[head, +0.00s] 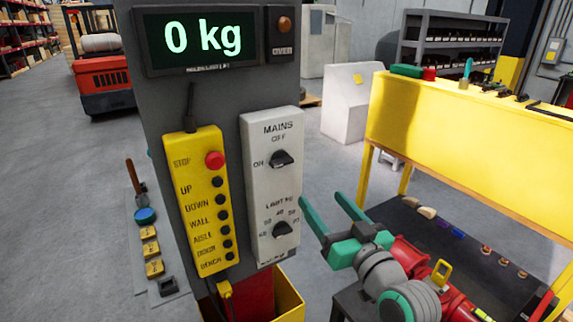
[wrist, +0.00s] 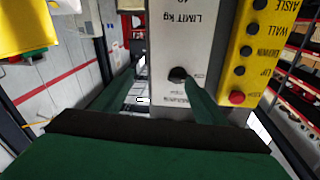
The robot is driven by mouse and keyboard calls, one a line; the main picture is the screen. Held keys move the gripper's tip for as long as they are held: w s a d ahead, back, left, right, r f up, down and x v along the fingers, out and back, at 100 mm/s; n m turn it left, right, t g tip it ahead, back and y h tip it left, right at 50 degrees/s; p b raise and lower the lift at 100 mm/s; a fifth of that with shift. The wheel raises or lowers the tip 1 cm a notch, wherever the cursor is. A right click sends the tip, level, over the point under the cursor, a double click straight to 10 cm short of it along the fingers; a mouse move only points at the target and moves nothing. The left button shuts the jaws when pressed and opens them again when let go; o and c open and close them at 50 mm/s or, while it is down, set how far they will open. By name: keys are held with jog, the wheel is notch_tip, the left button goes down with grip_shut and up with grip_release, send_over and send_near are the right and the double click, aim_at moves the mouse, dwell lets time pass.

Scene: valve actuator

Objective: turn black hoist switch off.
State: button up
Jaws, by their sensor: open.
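The white panel (head: 262,200) on the grey column has a black mains switch (head: 281,158) under the word OFF, with ON to its left. Its handle lies roughly sideways. A second black knob (head: 282,230), for the limit, sits below. My gripper (head: 322,198) is open and empty at the panel's lower right in the head view. In the wrist view the panel appears upside down. The mains switch (wrist: 178,74) shows beside the right finger of my gripper (wrist: 160,74). I cannot tell whether that finger touches anything.
A yellow pendant (head: 203,205) with a red STOP button hangs left of the panel. The display (head: 200,40) above reads 0 kg. A yellow bench (head: 470,140) with tools stands at right. A yellow bin (head: 290,300) stands below the column. Open floor lies at left.

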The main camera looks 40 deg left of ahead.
aim_at(284, 162)
notch_tip(284, 162, up, 6)
jog(key=s+a+n+g, duration=0.2)
jog(key=n+g, duration=0.1)
jog(key=shift+y, duration=0.3)
jog(key=x, duration=1)
jog(key=shift+a+f, duration=0.15)
jog(key=shift+a, duration=0.25)
jog(key=c, duration=1.1)
